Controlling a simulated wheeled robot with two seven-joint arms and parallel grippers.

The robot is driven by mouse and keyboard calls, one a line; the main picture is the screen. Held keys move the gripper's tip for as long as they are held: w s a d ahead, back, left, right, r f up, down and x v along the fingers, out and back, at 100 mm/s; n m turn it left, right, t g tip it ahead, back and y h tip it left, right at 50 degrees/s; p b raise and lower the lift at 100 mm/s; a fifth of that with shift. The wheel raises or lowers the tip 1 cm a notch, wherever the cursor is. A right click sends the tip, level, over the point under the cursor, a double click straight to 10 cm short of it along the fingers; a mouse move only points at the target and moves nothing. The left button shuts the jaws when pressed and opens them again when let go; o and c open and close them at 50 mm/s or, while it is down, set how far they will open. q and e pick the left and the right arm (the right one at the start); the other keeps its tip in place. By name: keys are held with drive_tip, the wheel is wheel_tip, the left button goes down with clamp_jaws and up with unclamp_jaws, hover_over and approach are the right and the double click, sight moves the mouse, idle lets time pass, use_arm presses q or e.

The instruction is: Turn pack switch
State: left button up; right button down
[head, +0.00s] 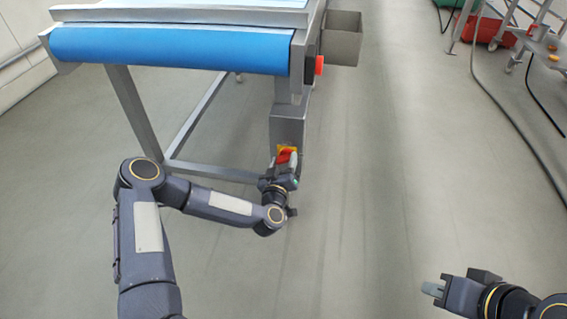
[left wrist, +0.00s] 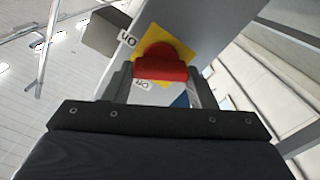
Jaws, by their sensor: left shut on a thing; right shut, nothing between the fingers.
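The pack switch is a red rotary handle (left wrist: 162,72) on a yellow plate (left wrist: 178,47), mounted on a grey box (head: 289,126) under the end of the conveyor. In the head view the switch (head: 286,153) is partly covered by my left gripper (head: 284,164). In the left wrist view my left gripper (left wrist: 162,85) is shut on the red handle, one finger at each end. The handle lies across the picture there. My right gripper (head: 432,289) is shut and empty at the lower right, far from the switch.
The conveyor with a blue belt (head: 170,50) stands on grey legs at the upper left. A red button (head: 319,65) and a grey bin (head: 342,38) are at its right end. A hose (head: 507,115) runs along the floor at right. The middle floor is clear.

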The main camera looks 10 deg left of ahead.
use_arm(q)
drive_tip(key=shift+a, duration=0.1)
drive_tip(key=o, duration=1)
